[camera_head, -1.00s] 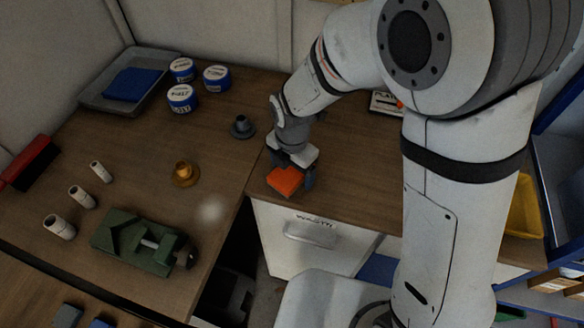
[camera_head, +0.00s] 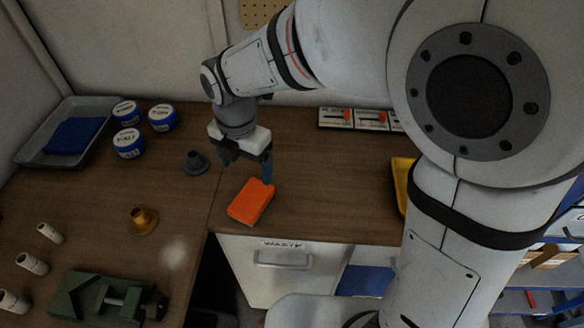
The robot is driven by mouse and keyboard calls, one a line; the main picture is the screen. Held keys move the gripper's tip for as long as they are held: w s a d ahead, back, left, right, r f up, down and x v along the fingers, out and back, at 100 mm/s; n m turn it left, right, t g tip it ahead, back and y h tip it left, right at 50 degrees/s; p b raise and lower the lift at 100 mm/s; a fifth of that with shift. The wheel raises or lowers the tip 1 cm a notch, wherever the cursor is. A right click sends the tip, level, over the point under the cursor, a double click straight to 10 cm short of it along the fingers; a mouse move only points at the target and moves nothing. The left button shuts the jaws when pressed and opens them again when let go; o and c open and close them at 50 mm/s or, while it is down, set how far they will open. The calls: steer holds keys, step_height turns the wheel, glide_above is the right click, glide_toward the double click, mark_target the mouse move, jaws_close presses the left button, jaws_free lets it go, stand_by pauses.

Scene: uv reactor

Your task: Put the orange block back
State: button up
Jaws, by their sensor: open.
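The orange block (camera_head: 251,202) lies on the wooden worktop near its front edge, above the drawer with a label and handle. My gripper (camera_head: 246,172) is open just behind and above the block, with its fingers pointing down. One dark finger shows close to the block's back right corner; I cannot tell whether it touches. No part of the block is clearly held.
A grey flanged part (camera_head: 195,163) and a brass one (camera_head: 142,220) stand to the left. Several blue-and-white tins (camera_head: 129,143), a grey tray (camera_head: 42,157) and a green vise (camera_head: 95,298) are further left. Labelled panels (camera_head: 352,119) lie at the back.

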steer(key=s+d+r+m+t, duration=0.1)
steer(key=s+d+m, duration=0.1)
steer(key=d+m, duration=0.7)
steer(key=s+d+r+m+t, duration=0.1)
steer(key=s+d+r+m, duration=0.1)
steer(key=d+m, duration=0.8)
steer(key=s+d+r+m+t, duration=0.1)
steer(key=s+d+r+m, duration=0.1)
steer(key=d+m, duration=0.7)
steer(key=shift+s+d+m, duration=0.15)
steer(key=shift+d+m, duration=0.1)
steer(key=shift+m, duration=1.45)
